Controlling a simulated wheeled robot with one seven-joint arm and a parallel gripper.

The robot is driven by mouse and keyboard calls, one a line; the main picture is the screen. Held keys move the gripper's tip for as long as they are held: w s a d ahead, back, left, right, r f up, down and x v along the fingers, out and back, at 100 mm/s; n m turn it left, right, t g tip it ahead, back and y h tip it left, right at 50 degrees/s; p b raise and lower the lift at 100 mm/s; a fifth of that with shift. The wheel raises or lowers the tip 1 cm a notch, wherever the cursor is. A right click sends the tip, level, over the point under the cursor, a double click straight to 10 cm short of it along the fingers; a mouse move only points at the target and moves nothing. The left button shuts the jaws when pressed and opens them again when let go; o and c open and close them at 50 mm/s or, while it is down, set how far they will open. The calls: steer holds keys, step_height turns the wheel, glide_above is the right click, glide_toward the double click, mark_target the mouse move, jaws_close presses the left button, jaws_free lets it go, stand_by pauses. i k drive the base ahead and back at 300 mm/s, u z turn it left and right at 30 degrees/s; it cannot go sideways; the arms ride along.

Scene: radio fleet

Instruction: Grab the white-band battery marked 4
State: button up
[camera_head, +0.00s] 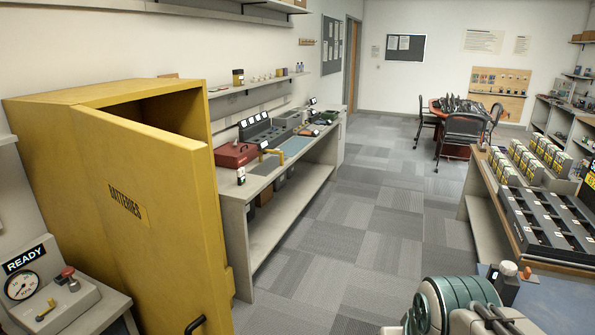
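No battery with a white band and the mark 4 can be made out in the head view. A tall yellow cabinet (150,190) lettered BATTERIES stands at the left. Its door is partly open, with a dark gap at the top, and its contents are hidden. On the right bench stand rows of small yellow-and-dark units (522,160), too small to read. A black compartment tray (548,232) lies in front of them; I cannot tell what its compartments hold. My gripper does not show.
A long grey bench (285,175) with radio gear and a red case (236,155) runs along the left wall. A READY panel (24,261) is at lower left. A teal ribbed cylinder (460,303) is at the bottom right. The carpeted aisle (350,225) is clear.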

mark_target(240, 172)
steer(key=z, duration=0.2)
steer(key=i, duration=0.75)
steer(key=u, duration=0.5)
steer(key=i, duration=0.65)
steer(key=u, duration=0.25)
steer(key=i, duration=2.45)
steer(key=u, duration=0.85)
steer(key=i, duration=0.3)
steer(key=u, duration=0.25)
